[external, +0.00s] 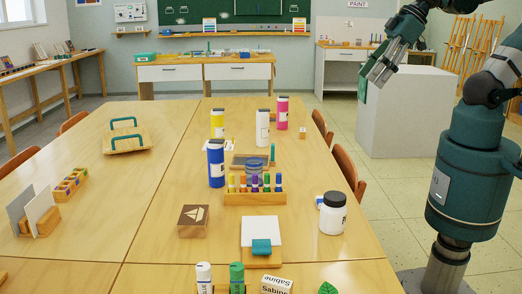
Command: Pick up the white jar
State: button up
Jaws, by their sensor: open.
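My gripper (372,80) is raised at the upper right, beyond and above the jar, pointing down and to the left. It is open and touches nothing; it is well apart from the jar. Nothing hides the jar's front.
A wooden marker rack (255,199), a blue bottle (216,165) and a white bottle (262,129) stand further left. A chair (349,171) is close behind the jar at the table edge.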

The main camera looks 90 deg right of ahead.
jog(key=w+a+f+n+g, duration=0.2)
jog(key=w+a+n, duration=0.2)
jog(key=w+a, duration=0.25)
jog(key=n+g, duration=0.4)
jog(key=n, duration=0.3)
send_near(335, 196)
jog(key=d, duration=0.7)
jog(key=a+f+n, duration=0.1)
jog(key=a+f, duration=0.1)
jog(key=a+f+n, duration=0.1)
jog(key=a+f, duration=0.1)
jog(key=f, duration=0.1)
jog(key=a+f, duration=0.2)
jog(key=shift+w+a+f+n+g, duration=0.2)
jog(key=shift+w+n+g, duration=0.1)
jog(key=shift+w+n, duration=0.1)
jog(key=shift+s+a+f, duration=0.15)
jog(key=shift+a+f, duration=0.15)
jog(key=shift+f, duration=0.1)
jog(key=shift+f, duration=1.3)
jog(key=shift+f+b, duration=0.15)
jog(key=shift+b, duration=0.15)
